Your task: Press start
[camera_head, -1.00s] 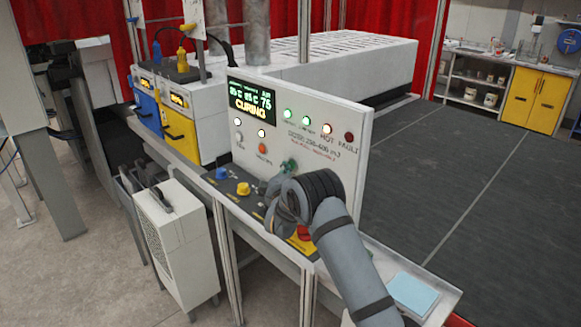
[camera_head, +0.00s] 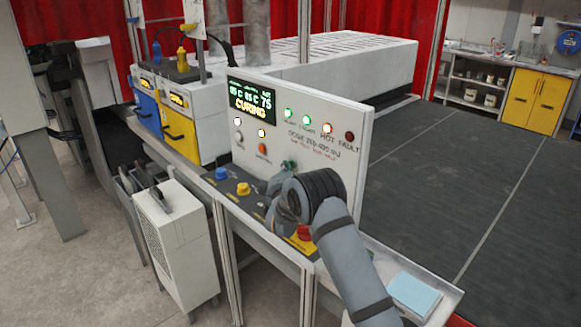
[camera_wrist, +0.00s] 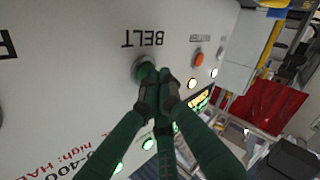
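The white control panel (camera_head: 335,130) faces me, with a lit display (camera_head: 252,102) reading "CURING". In the wrist view a round green button (camera_wrist: 145,70) sits on the panel beside the upside-down word "BELT". My gripper (camera_wrist: 158,90) has its dark fingertips together, right at the button's edge and overlapping part of it in the picture. I cannot tell whether they touch it. In the head view my wrist hides most of the gripper and this part of the panel; a bit of green (camera_head: 289,164) shows just above it. No label reading "start" is legible.
An orange button (camera_wrist: 198,60) and lit lamps (camera_wrist: 192,84) are nearby on the panel. Below it, a blue knob (camera_head: 221,172), a yellow knob (camera_head: 243,188) and a red button on yellow (camera_head: 304,233) sit on the ledge. A light blue pad (camera_head: 414,292) lies at right.

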